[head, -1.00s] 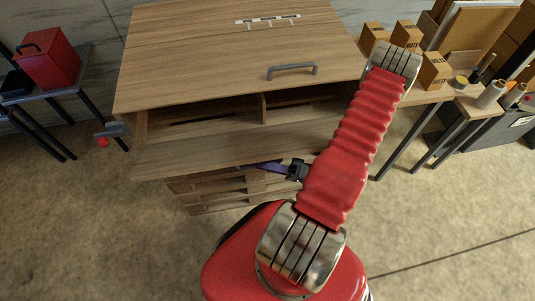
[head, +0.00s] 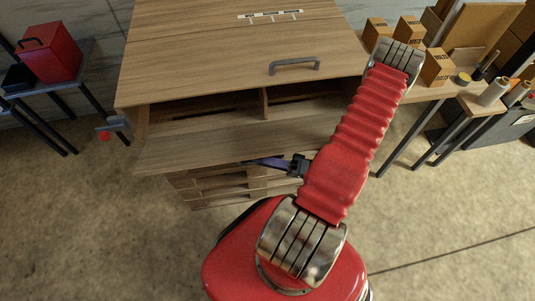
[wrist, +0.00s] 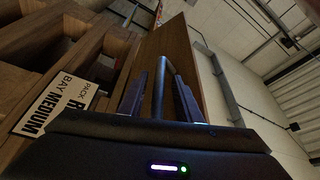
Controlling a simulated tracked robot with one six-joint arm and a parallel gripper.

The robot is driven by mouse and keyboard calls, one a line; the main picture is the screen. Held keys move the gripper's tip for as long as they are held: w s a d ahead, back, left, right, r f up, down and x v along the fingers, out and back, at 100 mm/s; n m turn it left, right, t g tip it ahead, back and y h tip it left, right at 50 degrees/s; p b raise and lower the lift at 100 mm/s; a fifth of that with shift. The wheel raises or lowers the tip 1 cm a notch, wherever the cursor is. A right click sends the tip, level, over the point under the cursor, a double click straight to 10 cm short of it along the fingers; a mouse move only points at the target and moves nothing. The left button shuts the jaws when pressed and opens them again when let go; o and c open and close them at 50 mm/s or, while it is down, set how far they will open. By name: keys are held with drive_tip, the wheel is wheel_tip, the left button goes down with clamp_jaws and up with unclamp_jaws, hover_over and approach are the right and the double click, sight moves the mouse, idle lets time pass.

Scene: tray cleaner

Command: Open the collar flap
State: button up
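A wooden cabinet has a top panel (head: 215,45) with a grey handle (head: 295,66). Below its front edge is an open slot with a divider, then a wooden front flap (head: 215,138); I cannot tell for sure that this is the collar flap. My gripper (head: 258,162) is just under the flap's lower edge, partly hidden. In the wrist view, my gripper's two dark fingers (wrist: 160,95) stand apart. A dark handle bar (wrist: 159,88) runs between them, with gaps visible on both sides. A brown wooden panel (wrist: 178,60) lies beyond the bar.
A label reading "BAY MEDIUM" (wrist: 55,103) is on the slatted wood at left in the wrist view. A red box (head: 50,52) stands on a left side table. Cardboard boxes (head: 437,67) and spools (head: 493,92) crowd the right bench. Concrete floor around the cabinet is clear.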

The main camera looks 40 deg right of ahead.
drive_tip(key=v, duration=1.3)
drive_tip(key=shift+s+d, duration=0.2)
drive_tip(key=shift+s, duration=0.15)
drive_tip(key=shift+c, duration=0.5)
